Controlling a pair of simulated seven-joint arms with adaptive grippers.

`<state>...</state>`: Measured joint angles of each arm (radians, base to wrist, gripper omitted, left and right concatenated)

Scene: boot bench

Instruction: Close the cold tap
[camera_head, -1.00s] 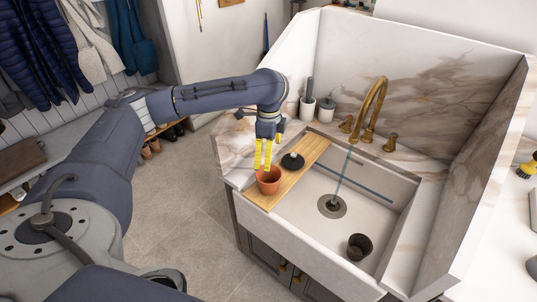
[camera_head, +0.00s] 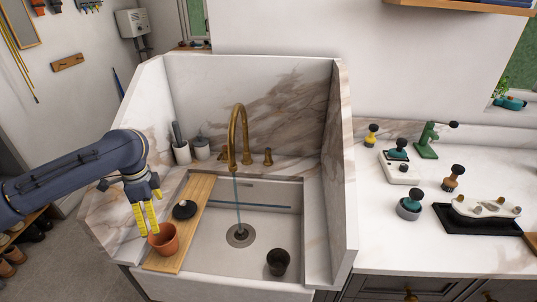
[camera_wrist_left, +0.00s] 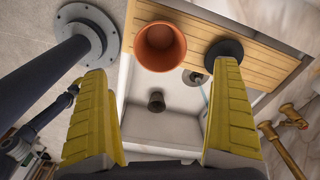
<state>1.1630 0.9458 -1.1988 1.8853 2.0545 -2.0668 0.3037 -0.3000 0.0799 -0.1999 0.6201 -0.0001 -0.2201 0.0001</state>
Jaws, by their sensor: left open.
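A brass tap (camera_head: 238,130) with a tall curved spout stands at the back of the marble sink. A thin stream of water (camera_head: 238,205) runs from it to the drain (camera_head: 239,235). One brass handle (camera_head: 268,157) stands right of the spout; another (camera_head: 222,154) is partly hidden at its left. My left gripper (camera_head: 147,219), with yellow fingers, is open and empty above the sink's left side, near the terracotta pot (camera_head: 163,240) and away from the tap. In the left wrist view, brass tap parts (camera_wrist_left: 283,146) show at lower right. My right gripper is not in view.
The pot and a black round object (camera_head: 184,209) sit on a wooden board (camera_head: 198,190) across the sink. A dark cup (camera_head: 278,262) stands in the basin. Grey-white containers (camera_head: 201,148) stand left of the tap. High marble walls (camera_head: 340,180) flank the sink.

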